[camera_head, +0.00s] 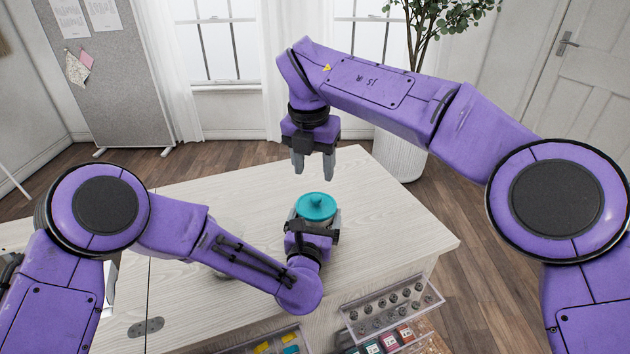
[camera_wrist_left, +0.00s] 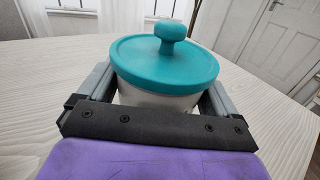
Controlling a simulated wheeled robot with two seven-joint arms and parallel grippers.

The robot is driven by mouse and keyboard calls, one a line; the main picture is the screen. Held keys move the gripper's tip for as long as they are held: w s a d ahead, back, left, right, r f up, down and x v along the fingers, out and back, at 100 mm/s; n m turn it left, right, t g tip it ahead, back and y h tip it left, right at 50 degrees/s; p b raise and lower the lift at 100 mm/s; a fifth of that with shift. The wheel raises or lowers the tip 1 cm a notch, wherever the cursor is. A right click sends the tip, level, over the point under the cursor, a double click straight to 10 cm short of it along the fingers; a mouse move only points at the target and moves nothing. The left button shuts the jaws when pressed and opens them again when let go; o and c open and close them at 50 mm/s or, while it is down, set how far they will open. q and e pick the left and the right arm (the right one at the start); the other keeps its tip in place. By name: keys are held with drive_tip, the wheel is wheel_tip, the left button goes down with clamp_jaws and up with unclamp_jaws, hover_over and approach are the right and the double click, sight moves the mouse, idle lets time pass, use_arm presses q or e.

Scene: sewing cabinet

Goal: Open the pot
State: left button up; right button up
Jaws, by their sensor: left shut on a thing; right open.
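The pot is a white bowl-shaped body (camera_wrist_left: 158,98) with a teal lid (camera_head: 316,207) and a round knob (camera_wrist_left: 170,33) on top. The lid sits level on the pot. My left gripper (camera_head: 315,222) is shut around the pot's body, one finger on each side, below the lid. The pot stands upright on the pale wooden tabletop (camera_head: 390,215), though its base is hidden by my gripper. My right gripper (camera_head: 314,170) is open and empty, pointing down, above and a little behind the lid, clear of it.
Open clear drawers with bobbins (camera_head: 391,308) and thread boxes (camera_head: 385,340) jut out below the table's front edge. Another drawer with yellow and blue items (camera_head: 270,346) is at the bottom. A potted plant (camera_head: 400,155) stands behind the table. The tabletop around the pot is clear.

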sight(316, 197)
drive_tip(key=f, duration=0.5)
drive_tip(key=w+f, duration=0.1)
drive_tip(key=f, duration=0.2)
drive_tip(key=shift+d, duration=0.2)
clamp_jaws()
drive_tip(key=shift+r, duration=0.25)
idle(0.4)
drive_tip(key=shift+r, duration=0.95)
wheel_tip(316, 197, up, 4)
drive_tip(key=shift+r, duration=0.1)
use_arm(q)
drive_tip(key=o, duration=1.2)
drive_tip(key=shift+c, duration=0.2)
